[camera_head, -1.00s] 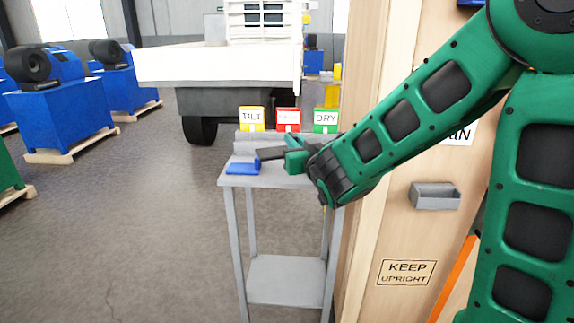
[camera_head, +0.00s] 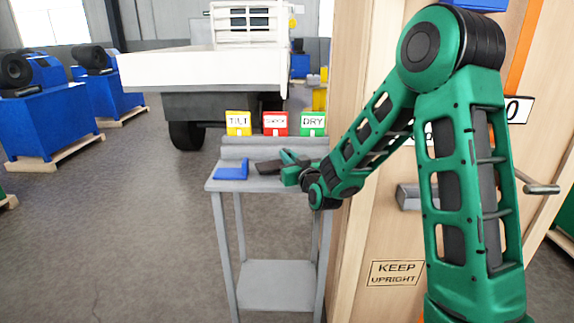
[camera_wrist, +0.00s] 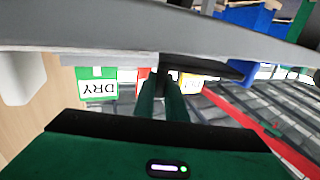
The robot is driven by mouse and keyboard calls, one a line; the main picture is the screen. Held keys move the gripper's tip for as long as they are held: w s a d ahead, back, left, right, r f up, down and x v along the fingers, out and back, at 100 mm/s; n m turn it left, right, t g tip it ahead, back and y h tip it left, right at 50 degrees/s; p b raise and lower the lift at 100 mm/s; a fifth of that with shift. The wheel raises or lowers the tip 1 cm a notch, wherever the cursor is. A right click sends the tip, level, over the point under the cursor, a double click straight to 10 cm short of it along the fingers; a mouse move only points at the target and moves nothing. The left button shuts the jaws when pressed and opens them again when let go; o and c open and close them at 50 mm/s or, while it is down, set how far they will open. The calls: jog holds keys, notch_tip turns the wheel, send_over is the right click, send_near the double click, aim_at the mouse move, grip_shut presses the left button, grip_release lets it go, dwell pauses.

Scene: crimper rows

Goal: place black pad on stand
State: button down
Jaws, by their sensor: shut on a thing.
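The black pad (camera_head: 267,167) is a thin dark plate held above the grey table, with its left end pointing at the blue stand. My gripper (camera_head: 286,162) is green and shut on the pad's right part. The blue stand (camera_head: 230,171) lies on the left of the tabletop, a flat plate with a raised right edge. A small gap shows between pad and stand. Pad-to-table clearance is unclear.
The grey table (camera_head: 212,186) has a raised back ledge. Yellow, red and green signs (camera_head: 313,122) stand behind it. A wooden crate (camera_head: 350,215) closes off the right side. A white truck (camera_head: 205,70) is behind.

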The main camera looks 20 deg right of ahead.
jog(key=shift+f, duration=1.1)
jog(key=shift+f, duration=0.1)
jog(key=c, duration=1.8)
grip_release()
jog(key=shift+s, duration=0.1)
